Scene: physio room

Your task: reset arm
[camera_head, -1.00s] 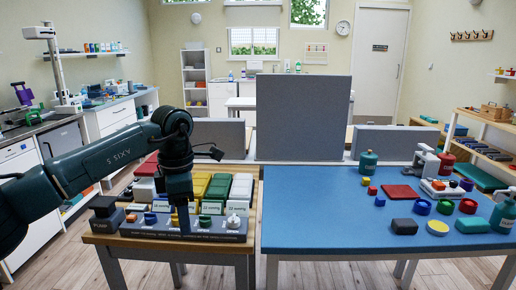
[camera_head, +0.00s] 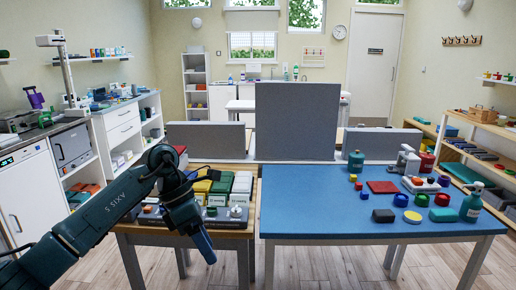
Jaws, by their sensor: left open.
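My left arm comes in from the lower left, and its gripper (camera_head: 208,252) points down in front of the wooden table's front edge. It is open, and nothing shows between its fingers, though they are seen nearly edge-on. The arm hides the left part of the rack (camera_head: 225,219) on the wooden table (camera_head: 238,234). My right gripper is not in view.
The rack holds green, yellow and white blocks. The blue table (camera_head: 325,205) to the right bears a red mat (camera_head: 382,187), small coloured pieces, a dark block (camera_head: 383,215) and a teal spray bottle (camera_head: 472,203). Grey panels (camera_head: 297,120) stand behind. Floor in front is clear.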

